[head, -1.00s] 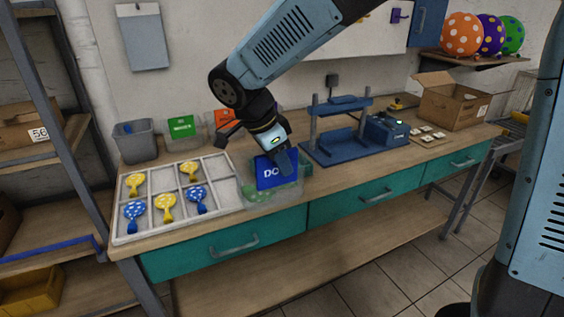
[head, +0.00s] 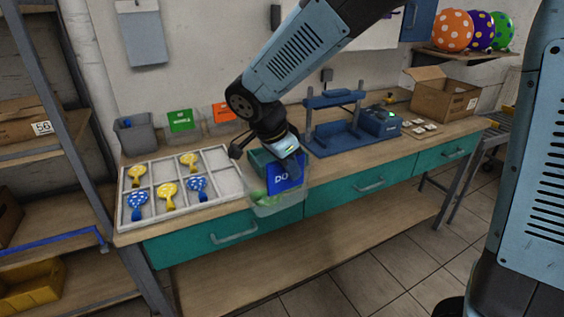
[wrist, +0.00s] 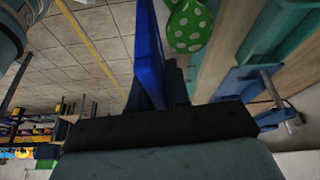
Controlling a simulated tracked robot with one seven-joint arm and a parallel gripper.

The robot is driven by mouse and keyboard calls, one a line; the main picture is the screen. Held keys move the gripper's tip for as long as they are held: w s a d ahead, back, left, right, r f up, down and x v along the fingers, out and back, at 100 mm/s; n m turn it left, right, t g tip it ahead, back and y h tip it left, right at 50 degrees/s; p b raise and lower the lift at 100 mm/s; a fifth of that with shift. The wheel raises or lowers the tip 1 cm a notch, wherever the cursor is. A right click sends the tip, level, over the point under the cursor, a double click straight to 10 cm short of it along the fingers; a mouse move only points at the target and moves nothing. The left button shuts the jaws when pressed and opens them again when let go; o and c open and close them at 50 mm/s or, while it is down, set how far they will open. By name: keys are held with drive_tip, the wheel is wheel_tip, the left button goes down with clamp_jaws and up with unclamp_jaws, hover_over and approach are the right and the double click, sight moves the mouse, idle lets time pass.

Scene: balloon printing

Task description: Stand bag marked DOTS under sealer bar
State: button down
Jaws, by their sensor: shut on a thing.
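The DOTS bag (head: 277,202) is a clear, boxy bag with a blue card, of which "DO" is readable, and green balloons inside. My gripper (head: 285,160) is shut on it from above, at the blue card. The bag is roughly upright at the bench's front edge, overlapping the drawer front in the head view; its exact height is unclear. In the wrist view the blue card (wrist: 148,50) stands between the fingers, with a green white-dotted balloon (wrist: 190,25) beside it. The blue sealer (head: 340,138) stands to the right, its bar raised on posts over an empty base.
A white divided tray (head: 222,160) with blue and yellow dotted balloons lies left of the bag. Green-card (head: 181,121) and orange-card (head: 223,112) containers and a grey bin (head: 137,137) stand behind. A cardboard box (head: 445,98) and small pale pieces (head: 420,128) are beyond the sealer.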

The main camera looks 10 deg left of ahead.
drive_tip(key=w+d+f+n+y, duration=0.1)
drive_tip(key=w+d+f+n, duration=0.2)
drive_tip(key=w+d+f, duration=0.3)
drive_tip(key=w+d+f+n+t+y, duration=0.1)
drive_tip(key=w+d+f+n, duration=0.3)
drive_tip(key=w+d+f, duration=0.3)
drive_tip(key=w+d+f+n+y, duration=0.1)
drive_tip(key=w+d+f+n, duration=0.2)
drive_tip(key=d+f, duration=1.1)
drive_tip(key=w+f, duration=0.3)
drive_tip(key=shift+w+f+t, duration=0.3)
drive_tip(key=shift+f+t, duration=0.1)
